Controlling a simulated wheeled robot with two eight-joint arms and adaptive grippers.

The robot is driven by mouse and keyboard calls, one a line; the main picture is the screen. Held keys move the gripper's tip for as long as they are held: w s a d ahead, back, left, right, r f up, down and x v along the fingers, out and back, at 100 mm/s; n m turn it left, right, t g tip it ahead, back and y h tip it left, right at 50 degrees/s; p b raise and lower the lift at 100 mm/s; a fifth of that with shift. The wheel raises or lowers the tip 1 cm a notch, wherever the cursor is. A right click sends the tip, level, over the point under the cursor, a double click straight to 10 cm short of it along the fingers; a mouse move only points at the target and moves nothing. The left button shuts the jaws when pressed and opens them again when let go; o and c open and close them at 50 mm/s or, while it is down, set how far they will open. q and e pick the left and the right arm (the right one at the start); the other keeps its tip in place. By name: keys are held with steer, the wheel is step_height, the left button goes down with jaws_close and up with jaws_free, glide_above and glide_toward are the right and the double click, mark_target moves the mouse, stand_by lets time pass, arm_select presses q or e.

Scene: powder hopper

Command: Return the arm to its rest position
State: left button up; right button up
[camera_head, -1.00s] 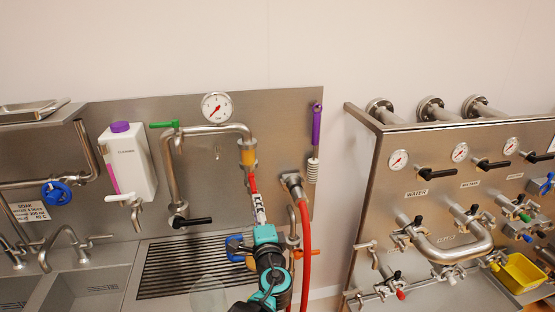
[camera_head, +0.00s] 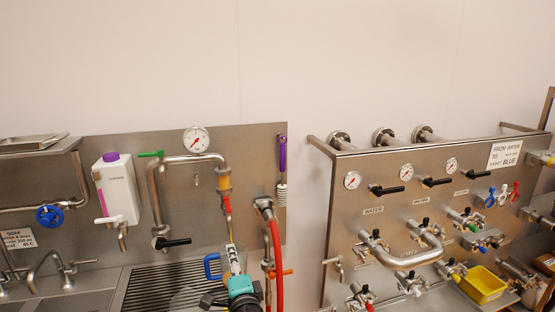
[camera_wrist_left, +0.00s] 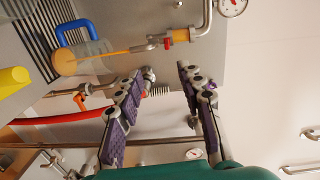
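My left gripper (camera_head: 234,262) shows at the bottom of the head view, in front of the drain grate, with its teal wrist below. In the left wrist view its two purple-padded fingers (camera_wrist_left: 165,80) stand apart, with nothing held between them. A clear jug with a blue handle (camera_head: 211,267) stands behind and left of the gripper; the jug also shows in the left wrist view (camera_wrist_left: 88,58). An orange streak runs from the red-handled valve (camera_wrist_left: 167,43) into the jug. The gripper is apart from the jug. My right gripper is not in view.
A red hose (camera_head: 277,262) and an orange-handled pipe stand just right of the gripper. The steel valve panel (camera_head: 335,230) is farther right, with a yellow bin (camera_head: 483,285). A white cleaner bottle (camera_head: 117,190) hangs at left. The wall above is clear.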

arm_select(q)
steer(key=s+a+f+n+g+b, duration=0.4)
steer(key=s+a+f+n+g, duration=0.35)
steer(key=s+a+f, duration=0.4)
steer(key=s+d+f+n+g+h+b, duration=0.1)
steer(key=s+d+f+n+h, duration=0.1)
steer(key=s, duration=0.4)
steer(key=s+d+f+n+g+h+b, duration=0.1)
steer(key=s+d+f+n+h, duration=0.2)
steer(key=s+f, duration=0.3)
steer(key=shift+s+f+n, duration=0.35)
steer(key=shift+s+n, duration=0.3)
steer(key=shift+s, duration=0.05)
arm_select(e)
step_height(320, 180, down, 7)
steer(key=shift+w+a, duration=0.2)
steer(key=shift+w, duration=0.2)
